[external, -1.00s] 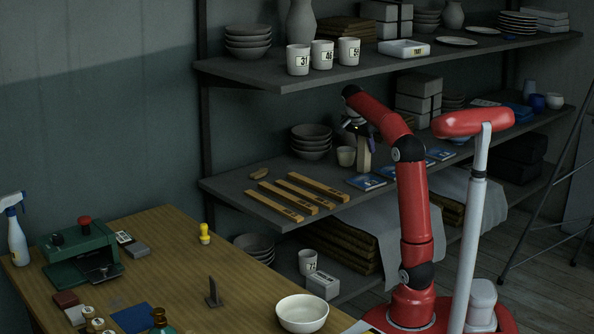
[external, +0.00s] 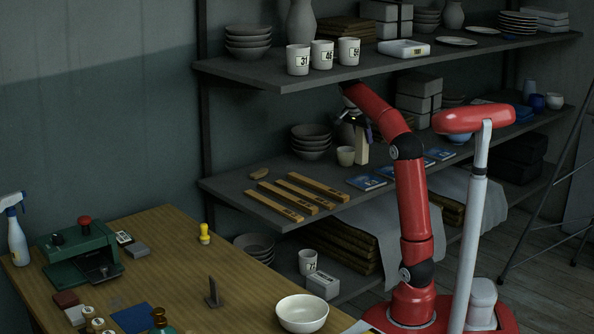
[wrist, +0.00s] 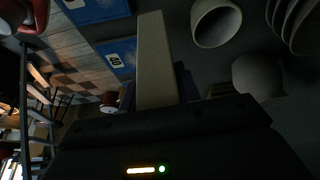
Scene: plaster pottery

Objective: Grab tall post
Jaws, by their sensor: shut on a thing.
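The tall post (external: 361,146) is a pale, narrow upright block over the middle shelf, among the blue numbered tiles and a small cup. My gripper (external: 355,120) is shut on its upper part from above. In the wrist view the post (wrist: 155,60) stretches away from the dark gripper body, its near end hidden by it. I cannot tell for sure whether its foot touches the shelf.
Blue tiles (external: 367,182) lie in front of the post. A small cup (external: 346,156) and stacked bowls (external: 311,140) stand to its left. Wooden bars (external: 297,195) lie at the shelf's left. The upper shelf (external: 380,62) overhangs the arm.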

